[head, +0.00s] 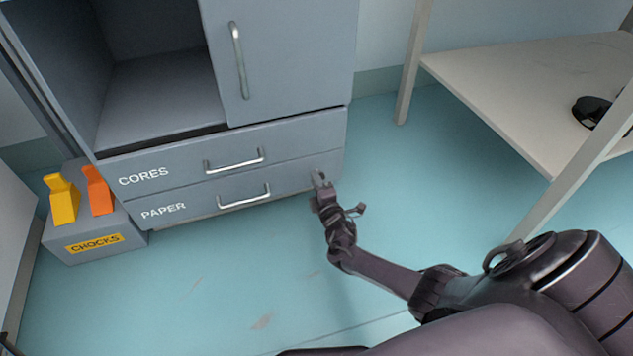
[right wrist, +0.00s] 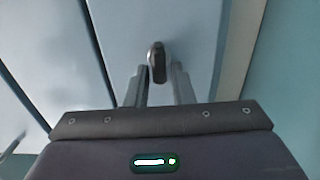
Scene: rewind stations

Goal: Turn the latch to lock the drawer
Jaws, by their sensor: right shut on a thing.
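The latch (right wrist: 157,58) is a small dark metal knob on the grey drawer front, seen between my fingers in the right wrist view. My right gripper (right wrist: 157,85) is shut on it, one finger on each side. In the head view my right gripper (head: 319,178) is at the right end of the lower drawer, marked PAPER (head: 240,200), and mostly hides the latch. Both the PAPER drawer and the CORES drawer (head: 225,160) above it look flush with the cabinet. My left gripper is not in view.
The cabinet (head: 290,60) has an open compartment at upper left and a door with a tall handle (head: 238,60). A grey box (head: 97,240) marked CHOCKS, with yellow and orange chocks, stands at left. A pale shelf (head: 530,85) stands at right. The floor between is clear.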

